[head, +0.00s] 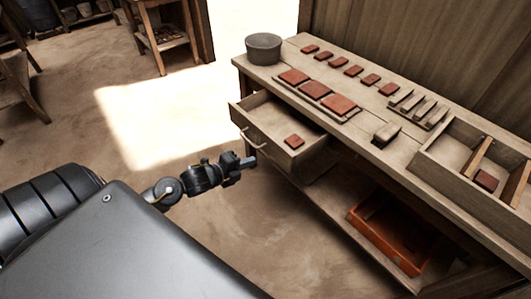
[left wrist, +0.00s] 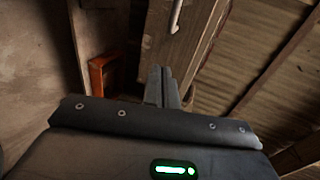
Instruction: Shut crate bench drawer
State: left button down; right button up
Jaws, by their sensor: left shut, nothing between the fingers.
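The wooden bench drawer (head: 283,144) is pulled out from the left part of the bench (head: 345,120). My right gripper does not show.
The bench top holds a grey round pot (head: 264,48), several red tiles (head: 315,88), wooden blocks (head: 386,135) and a divided wooden box (head: 447,160). An orange crate (head: 390,236) sits on the lower shelf. The floor left of the bench is clear.

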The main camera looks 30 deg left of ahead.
aim_at(273, 151)
pick_arm(q)
jog(key=x, duration=0.5)
jog(key=r+p+x, duration=0.1)
jog(key=x, duration=0.1)
jog(key=shift+w+d+f, duration=0.1)
jog(key=shift+w+d, duration=0.1)
jog(key=shift+w, duration=0.3)
